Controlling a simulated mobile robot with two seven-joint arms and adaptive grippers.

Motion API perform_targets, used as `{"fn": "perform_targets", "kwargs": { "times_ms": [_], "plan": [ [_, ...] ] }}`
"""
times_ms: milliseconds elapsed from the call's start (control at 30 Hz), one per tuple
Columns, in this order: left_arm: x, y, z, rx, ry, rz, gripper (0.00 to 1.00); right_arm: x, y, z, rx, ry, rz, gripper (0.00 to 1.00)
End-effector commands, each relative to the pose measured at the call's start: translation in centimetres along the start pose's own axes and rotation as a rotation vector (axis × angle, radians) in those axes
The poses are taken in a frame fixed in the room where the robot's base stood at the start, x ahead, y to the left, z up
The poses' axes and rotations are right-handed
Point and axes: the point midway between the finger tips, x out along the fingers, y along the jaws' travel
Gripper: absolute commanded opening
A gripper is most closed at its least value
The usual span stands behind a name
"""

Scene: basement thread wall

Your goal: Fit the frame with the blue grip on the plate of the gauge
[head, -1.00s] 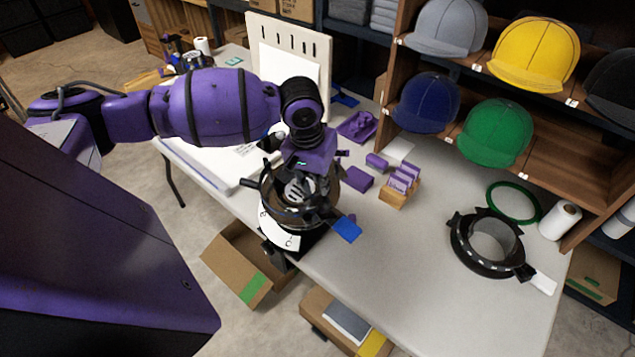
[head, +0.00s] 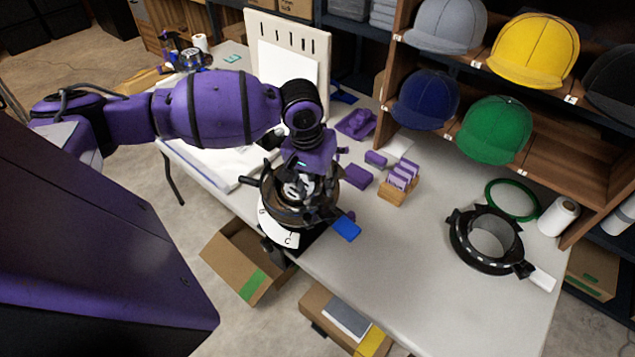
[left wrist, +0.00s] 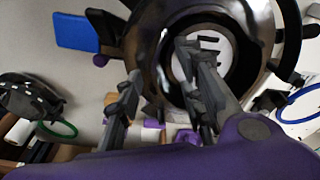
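The frame with the blue grip is a dark ring (head: 322,211) with black lugs, at the near edge of the table. Its blue grip (head: 346,228) points to the lower right; it also shows in the left wrist view (left wrist: 77,32). The ring sits at the top of the gauge (head: 278,236), which has a white lettered face. The gauge's plate is mostly hidden, so I cannot tell full seating. My left gripper (left wrist: 162,62) is over the ring, its fingers apart, one inside the ring and one outside. My right gripper is out of view.
A similar black frame with a white grip (head: 541,280) lies at the right, beside a green ring (head: 536,213) and a white roll (head: 559,217). Purple blocks (head: 357,176) and a small wooden holder (head: 391,197) stand behind the gauge. The table's front middle is clear.

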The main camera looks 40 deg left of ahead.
Motion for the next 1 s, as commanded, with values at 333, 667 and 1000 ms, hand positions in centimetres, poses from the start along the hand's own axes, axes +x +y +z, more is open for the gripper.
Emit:
{"fn": "perform_targets", "kwargs": {
  "times_ms": [333, 667, 1000],
  "plan": [
    [-4.0, -0.1, -0.1, 0.001, 0.004, -0.001, 0.35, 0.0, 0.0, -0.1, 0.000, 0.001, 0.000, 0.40],
    [-10.4, 0.0, -0.1, 0.001, 0.003, 0.000, 0.35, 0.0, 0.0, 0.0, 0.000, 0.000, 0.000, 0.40],
    [-12.1, 0.0, 0.0, 0.000, 0.000, 0.001, 0.35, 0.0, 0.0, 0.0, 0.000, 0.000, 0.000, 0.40]
  ]
}}
